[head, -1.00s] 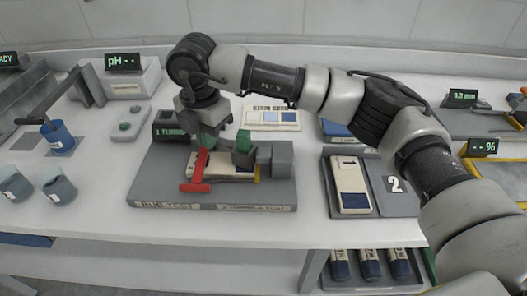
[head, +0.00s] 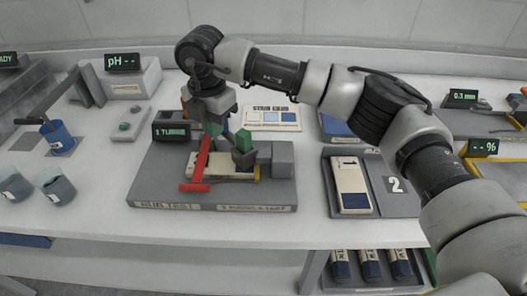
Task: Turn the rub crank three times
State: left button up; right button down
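The rub tester (head: 160,170) is a grey base with a pale strip and a block on it. Its red crank (head: 203,158) has a crossbar at the front and a long arm reaching back. A green knob (head: 212,129) is at the crank's far end. My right gripper (head: 214,122) points down at this knob and appears shut on it; the fingers are partly hidden. A second green piece (head: 243,141) stands on the tester to the right. The small display (head: 172,130) behind the tester reads about "1 TURNS". My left gripper is not in view.
A tray with a pale labelled card (head: 350,186) and a "2" slot is right of the tester. Cups (head: 55,187) and a blue beaker (head: 57,136) stand at left. My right arm spans the right side. The table's front strip is clear.

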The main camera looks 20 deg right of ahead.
jog(key=shift+w+d, duration=0.5)
jog(key=shift+w, duration=0.1)
jog(key=shift+w+d, duration=0.3)
jog(key=shift+d, duration=0.25)
jog(key=shift+w+d, duration=0.25)
jog(key=shift+d, duration=0.3)
jog(key=shift+w+d+b, duration=0.15)
jog(key=shift+d+b, duration=0.15)
jog(key=shift+d, duration=0.95)
